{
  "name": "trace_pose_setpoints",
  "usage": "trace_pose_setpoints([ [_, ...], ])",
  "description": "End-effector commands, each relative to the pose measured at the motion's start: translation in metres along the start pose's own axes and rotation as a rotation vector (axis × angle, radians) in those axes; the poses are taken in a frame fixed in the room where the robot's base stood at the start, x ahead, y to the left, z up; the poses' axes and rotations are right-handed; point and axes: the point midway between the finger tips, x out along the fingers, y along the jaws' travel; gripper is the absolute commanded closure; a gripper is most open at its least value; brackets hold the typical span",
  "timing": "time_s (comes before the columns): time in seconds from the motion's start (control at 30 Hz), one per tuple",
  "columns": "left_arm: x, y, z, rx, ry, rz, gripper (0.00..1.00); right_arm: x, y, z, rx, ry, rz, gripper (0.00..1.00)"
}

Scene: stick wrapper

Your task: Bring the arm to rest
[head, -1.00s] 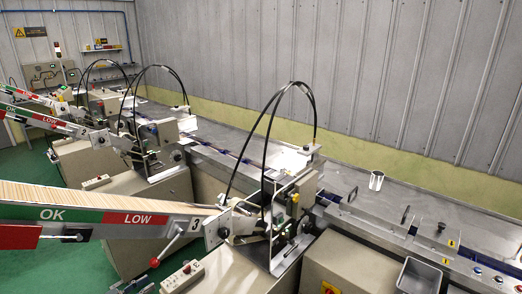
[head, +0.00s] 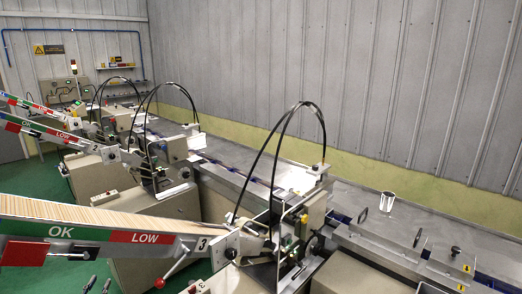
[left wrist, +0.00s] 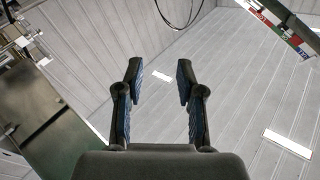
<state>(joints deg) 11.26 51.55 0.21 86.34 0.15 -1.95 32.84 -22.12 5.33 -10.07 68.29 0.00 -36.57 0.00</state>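My left gripper (left wrist: 159,75) shows in the left wrist view with its two dark, blue-padded fingers spread apart. Nothing is between them, and behind them is only panelled wall or ceiling. In the head view, only the dark tips of my left gripper (head: 97,285) show at the bottom edge, in front of the machine marked 3 and apart from it. My right gripper is in neither view.
The number 3 stick feeder (head: 110,232) slopes across the lower left, with a red-knobbed lever (head: 160,282) below it. More feeder machines (head: 150,150) stand behind. A metal cup (head: 387,202) stands on the long conveyor table (head: 350,188). Green floor (head: 60,258) shows at left.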

Motion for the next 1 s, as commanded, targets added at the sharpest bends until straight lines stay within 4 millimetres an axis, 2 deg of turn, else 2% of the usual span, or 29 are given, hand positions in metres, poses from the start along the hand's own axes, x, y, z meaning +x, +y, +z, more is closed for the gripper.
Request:
trace_pose_setpoints([
  [0.17,-0.013,-0.038,0.059,0.334,-0.329,-0.142,0.62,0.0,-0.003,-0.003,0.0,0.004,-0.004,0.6],
  [0.3,-0.04,-0.065,0.101,0.576,-0.615,-0.177,0.62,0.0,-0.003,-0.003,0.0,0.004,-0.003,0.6],
  [0.4,-0.057,-0.029,0.152,0.521,-0.665,-0.12,0.62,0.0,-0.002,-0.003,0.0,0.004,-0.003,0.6],
  [0.47,-0.069,-0.011,0.179,0.498,-0.701,-0.092,0.62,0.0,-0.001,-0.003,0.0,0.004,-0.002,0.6],
  [0.57,-0.095,0.024,0.226,0.455,-0.768,-0.042,0.62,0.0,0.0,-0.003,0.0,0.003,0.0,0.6],
  [0.67,-0.13,0.068,0.276,0.406,-0.846,0.017,0.62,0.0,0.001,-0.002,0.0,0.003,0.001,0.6],
  [0.8,-0.196,0.139,0.342,0.327,-0.968,0.106,0.62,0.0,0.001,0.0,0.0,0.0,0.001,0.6],
  [0.87,-0.228,0.171,0.366,0.293,-1.021,0.145,0.62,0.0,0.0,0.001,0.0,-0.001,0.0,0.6],
  [1.0,-0.308,0.246,0.41,0.21,-1.144,0.231,0.62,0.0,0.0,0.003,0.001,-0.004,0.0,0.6],
])
